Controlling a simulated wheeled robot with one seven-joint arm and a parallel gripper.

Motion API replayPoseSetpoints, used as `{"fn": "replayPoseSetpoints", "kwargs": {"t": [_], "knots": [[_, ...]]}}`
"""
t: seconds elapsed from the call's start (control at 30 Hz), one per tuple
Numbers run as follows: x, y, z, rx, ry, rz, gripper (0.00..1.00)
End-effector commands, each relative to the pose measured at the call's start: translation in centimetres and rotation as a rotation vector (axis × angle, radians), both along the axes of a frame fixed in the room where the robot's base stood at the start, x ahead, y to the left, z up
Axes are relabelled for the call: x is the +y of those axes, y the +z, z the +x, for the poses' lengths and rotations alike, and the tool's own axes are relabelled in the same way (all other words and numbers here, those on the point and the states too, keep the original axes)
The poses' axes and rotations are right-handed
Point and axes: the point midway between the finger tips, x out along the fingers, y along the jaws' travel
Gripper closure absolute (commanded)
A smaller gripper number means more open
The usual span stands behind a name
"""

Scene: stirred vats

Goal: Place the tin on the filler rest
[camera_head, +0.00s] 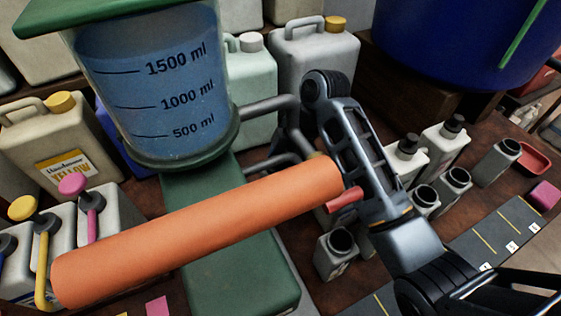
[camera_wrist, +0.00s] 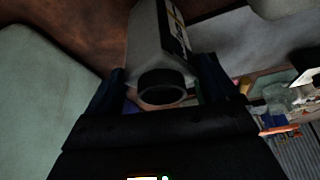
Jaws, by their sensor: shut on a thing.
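My gripper (camera_wrist: 161,72) shows in the wrist view, with its two dark fingers on either side of a pale grey tin (camera_wrist: 148,42). It is shut on the tin. The tin's round dark mouth faces the camera, and a black, white and yellow label shows on its right side. In the head view my arm reaches up on the right, but I cannot make out the fingers or the held tin. The filler has a clear vessel (camera_head: 155,90) of blue liquid above a green base (camera_head: 245,275). I cannot make out the filler rest clearly.
A thick orange cylinder (camera_head: 195,230) crosses the head view in front of the filler. Several open grey tins, one a small tin (camera_head: 337,252), stand on the brown table at right. Jugs with pump tops (camera_head: 75,190) stand at left, and a blue vat (camera_head: 450,45) at top right.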

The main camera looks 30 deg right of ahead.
Motion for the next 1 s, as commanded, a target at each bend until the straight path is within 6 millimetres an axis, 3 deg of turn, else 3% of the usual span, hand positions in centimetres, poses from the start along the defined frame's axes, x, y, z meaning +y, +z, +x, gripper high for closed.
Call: {"fn": "replayPoseSetpoints", "kwargs": {"t": [0.33,0.37,0.47,0.8,1.0], "knots": [[0.0,-0.4,0.0,0.0,0.001,0.0,0.67],[0.0,-0.3,0.0,0.0,0.001,0.0,0.11],[0.0,-0.3,0.0,0.0,0.001,0.0,0.01],[-0.1,0.2,0.1,-0.002,0.0,0.0,0.0],[-1.2,2.9,-0.1,-0.005,0.0,0.0,0.0]]}}
